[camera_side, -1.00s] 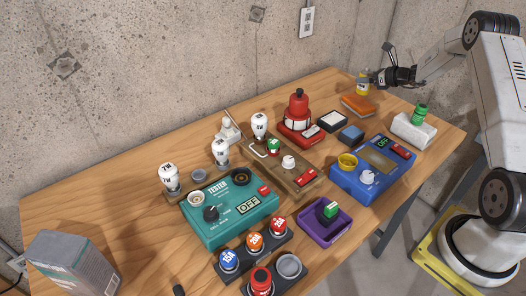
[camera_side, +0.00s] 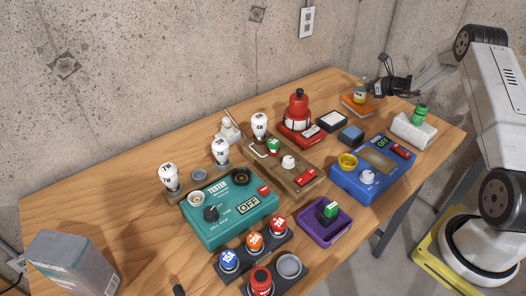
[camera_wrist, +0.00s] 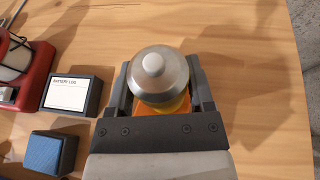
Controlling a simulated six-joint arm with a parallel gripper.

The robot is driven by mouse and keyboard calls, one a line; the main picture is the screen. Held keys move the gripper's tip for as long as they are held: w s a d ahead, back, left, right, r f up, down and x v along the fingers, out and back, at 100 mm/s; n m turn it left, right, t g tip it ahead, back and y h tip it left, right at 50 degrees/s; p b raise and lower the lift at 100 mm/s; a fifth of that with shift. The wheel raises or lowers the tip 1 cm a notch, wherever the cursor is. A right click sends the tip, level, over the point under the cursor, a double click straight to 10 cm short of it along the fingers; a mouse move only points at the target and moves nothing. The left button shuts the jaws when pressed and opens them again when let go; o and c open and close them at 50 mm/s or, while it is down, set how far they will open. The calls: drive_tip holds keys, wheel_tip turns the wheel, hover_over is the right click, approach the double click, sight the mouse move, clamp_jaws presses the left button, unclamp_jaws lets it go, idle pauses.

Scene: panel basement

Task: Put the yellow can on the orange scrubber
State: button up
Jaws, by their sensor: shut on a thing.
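The yellow can (camera_side: 360,92) is between the fingers of my gripper (camera_side: 368,90), which is shut on it. In the wrist view the can's grey domed top with a pale knob (camera_wrist: 155,72) faces the camera, and my gripper (camera_wrist: 160,85) has a finger on each side of it. The orange scrubber (camera_side: 356,106) lies on the table directly below the can in the side view, and a bit of orange shows under the can in the wrist view. The can is upright and looks to be at the scrubber's top; I cannot tell for certain whether they touch.
A battery log box (camera_wrist: 70,92) and a blue block (camera_wrist: 52,152) lie left of my gripper in the wrist view. A blue meter (camera_side: 372,168) is in front. Bare table lies behind.

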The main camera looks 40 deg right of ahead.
drive_tip(key=o, duration=1.3)
drive_tip(key=shift+f, duration=0.1)
drive_tip(key=v, duration=1.2)
drive_tip(key=shift+a, duration=0.1)
